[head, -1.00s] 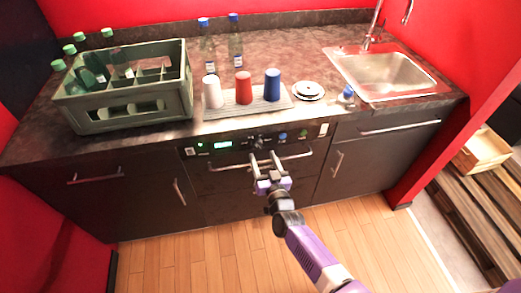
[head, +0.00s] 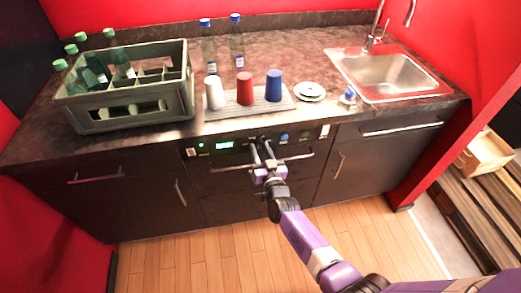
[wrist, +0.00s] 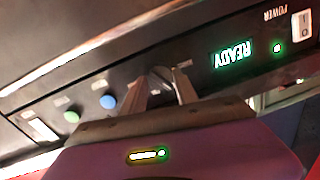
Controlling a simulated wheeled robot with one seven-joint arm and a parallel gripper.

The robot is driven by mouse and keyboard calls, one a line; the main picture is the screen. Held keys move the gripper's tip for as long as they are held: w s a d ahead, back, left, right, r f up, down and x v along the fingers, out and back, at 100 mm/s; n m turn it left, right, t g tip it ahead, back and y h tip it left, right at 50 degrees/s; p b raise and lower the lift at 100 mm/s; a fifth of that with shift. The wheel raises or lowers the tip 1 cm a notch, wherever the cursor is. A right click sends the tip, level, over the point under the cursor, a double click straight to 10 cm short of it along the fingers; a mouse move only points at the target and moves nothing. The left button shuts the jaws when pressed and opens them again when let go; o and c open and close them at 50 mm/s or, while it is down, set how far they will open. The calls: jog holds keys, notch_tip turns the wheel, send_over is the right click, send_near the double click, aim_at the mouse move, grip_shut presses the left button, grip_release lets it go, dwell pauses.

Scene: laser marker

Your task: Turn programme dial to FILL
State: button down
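The machine's dark front panel (head: 240,143) runs under the counter edge. It also shows, turned upside down, in the wrist view (wrist: 110,84). The programme dial (wrist: 161,77) is a small knob near the panel's middle, mostly hidden by my fingers. My gripper (head: 263,146) is at the panel, its two fingers on either side of the dial and close in on it; it also shows in the wrist view (wrist: 164,82). The dial's pointer and the FILL mark cannot be made out.
Blue (wrist: 108,102) and green (wrist: 71,116) buttons sit beside the dial. A power switch (wrist: 302,27) is at the panel's end. A handle bar (head: 296,159) runs below the panel. A bottle crate (head: 135,113), cups and a sink (head: 390,75) are on the counter.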

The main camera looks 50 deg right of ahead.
jog(key=shift+f+m+b, duration=0.1)
jog(key=shift+m+b, duration=0.2)
jog(key=shift+f+m+b, duration=0.15)
jog(key=shift+m+b, duration=0.65)
jog(key=shift+b, duration=0.05)
jog(key=m+b, duration=0.2)
jog(key=shift+m, duration=0.4)
jog(key=m+b, duration=0.2)
jog(key=m, duration=0.1)
jog(key=shift+m+h, duration=0.3)
jog(key=shift+m+b, duration=0.75)
jog(key=shift+m, duration=0.95)
jog(key=c, duration=0.9)
grip_release()
jog(key=shift+s, duration=0.1)
